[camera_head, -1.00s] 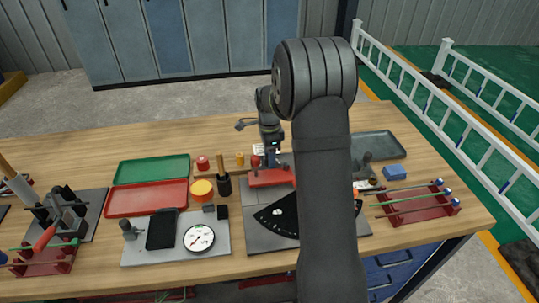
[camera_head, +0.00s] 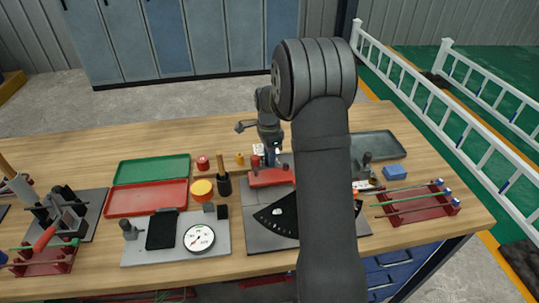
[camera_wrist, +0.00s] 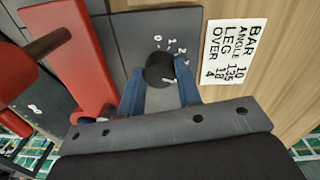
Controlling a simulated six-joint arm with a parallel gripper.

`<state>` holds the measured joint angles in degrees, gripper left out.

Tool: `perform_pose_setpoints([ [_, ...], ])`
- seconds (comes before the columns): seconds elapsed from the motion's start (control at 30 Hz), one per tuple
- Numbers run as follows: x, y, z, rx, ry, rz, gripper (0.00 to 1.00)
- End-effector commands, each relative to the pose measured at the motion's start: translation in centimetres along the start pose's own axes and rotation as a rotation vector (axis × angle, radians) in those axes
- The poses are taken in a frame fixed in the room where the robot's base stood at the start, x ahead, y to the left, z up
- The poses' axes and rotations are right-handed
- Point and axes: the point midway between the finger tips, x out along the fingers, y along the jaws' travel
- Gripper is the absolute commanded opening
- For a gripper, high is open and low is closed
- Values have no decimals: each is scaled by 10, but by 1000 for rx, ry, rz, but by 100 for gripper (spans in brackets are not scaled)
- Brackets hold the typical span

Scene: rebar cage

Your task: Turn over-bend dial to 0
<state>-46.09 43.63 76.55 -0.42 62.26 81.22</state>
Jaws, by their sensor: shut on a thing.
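The over-bend dial is a round black knob (camera_wrist: 160,68) on a dark grey plate, with white numerals from 0 upward printed beyond it. My gripper (camera_wrist: 160,84) has its two blue fingers on either side of the knob, shut on it. A small white mark shows at the knob's lower right edge; I cannot tell for sure which numeral the knob points at. In the head view my gripper (camera_head: 270,157) is at the back of the bender plate (camera_head: 262,240), and the dial is hidden there.
A white card (camera_wrist: 234,52) reading BAR 10, ANGLE 135, LEG 18, OVER 4 lies right of the dial. A red bar (camera_wrist: 80,60) stands close on the left. Red (camera_head: 146,200) and green (camera_head: 151,169) trays lie further left on the bench.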

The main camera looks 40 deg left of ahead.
Motion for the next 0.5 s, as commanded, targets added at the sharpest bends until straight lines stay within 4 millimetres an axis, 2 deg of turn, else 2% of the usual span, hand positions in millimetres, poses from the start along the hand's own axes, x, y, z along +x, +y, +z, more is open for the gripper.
perform_pose_setpoints([
  [0.5,0,0,0,-456,20,1,9],
])
